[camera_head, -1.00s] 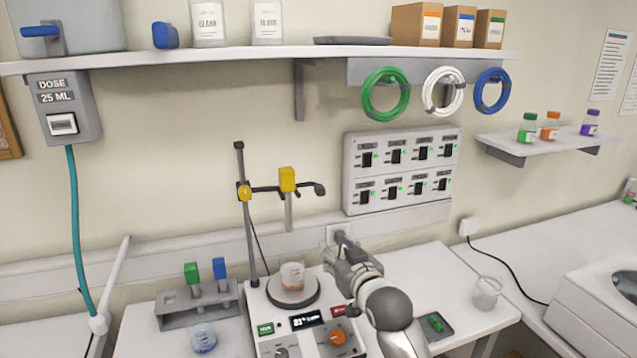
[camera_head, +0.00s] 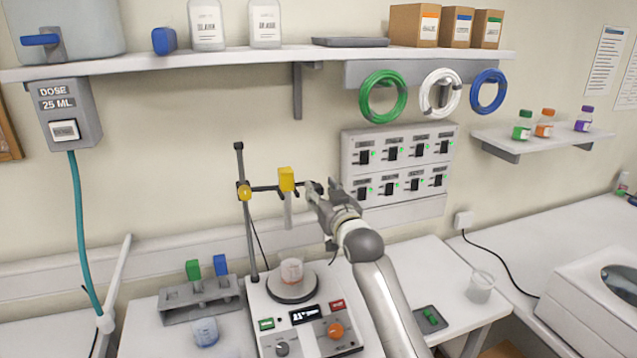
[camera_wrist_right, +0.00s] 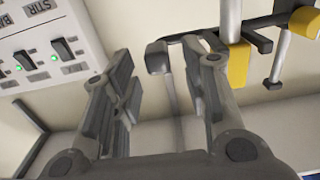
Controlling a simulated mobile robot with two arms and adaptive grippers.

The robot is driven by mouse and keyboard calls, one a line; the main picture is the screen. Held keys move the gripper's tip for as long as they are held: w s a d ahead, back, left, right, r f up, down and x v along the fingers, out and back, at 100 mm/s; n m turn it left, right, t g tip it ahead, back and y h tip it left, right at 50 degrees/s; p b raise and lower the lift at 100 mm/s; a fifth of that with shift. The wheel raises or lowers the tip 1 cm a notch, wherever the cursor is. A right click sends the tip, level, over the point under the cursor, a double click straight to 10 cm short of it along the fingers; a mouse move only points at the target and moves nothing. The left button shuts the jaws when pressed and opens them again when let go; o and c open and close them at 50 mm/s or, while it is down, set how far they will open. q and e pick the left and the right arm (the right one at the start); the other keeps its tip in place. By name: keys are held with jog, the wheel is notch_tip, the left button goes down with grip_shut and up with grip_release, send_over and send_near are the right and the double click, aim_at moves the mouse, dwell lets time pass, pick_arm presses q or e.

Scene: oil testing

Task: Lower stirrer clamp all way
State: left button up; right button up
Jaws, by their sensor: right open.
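The stirrer clamp is a dark horizontal bar (camera_head: 265,189) on an upright rod (camera_head: 247,225), with a yellow collar (camera_head: 244,192) at the rod and a yellow stirrer block (camera_head: 286,179) along the bar. It sits high above the hotplate. My right gripper (camera_head: 320,190) is open at the bar's right end. In the right wrist view, the bar's dark rounded end (camera_wrist_right: 158,57) shows between the spread fingers (camera_wrist_right: 160,88), nearer the right finger; I cannot tell whether they touch. The yellow block (camera_wrist_right: 238,65) is beyond the right finger. My left gripper is not in view.
A switch panel (camera_head: 400,163) is on the wall right of my gripper. A rack (camera_head: 198,302) stands left; an empty beaker (camera_head: 480,287) stands right.

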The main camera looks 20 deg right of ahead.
jog(key=shift+w+p, duration=0.35)
jog(key=shift+w, duration=1)
grip_shut()
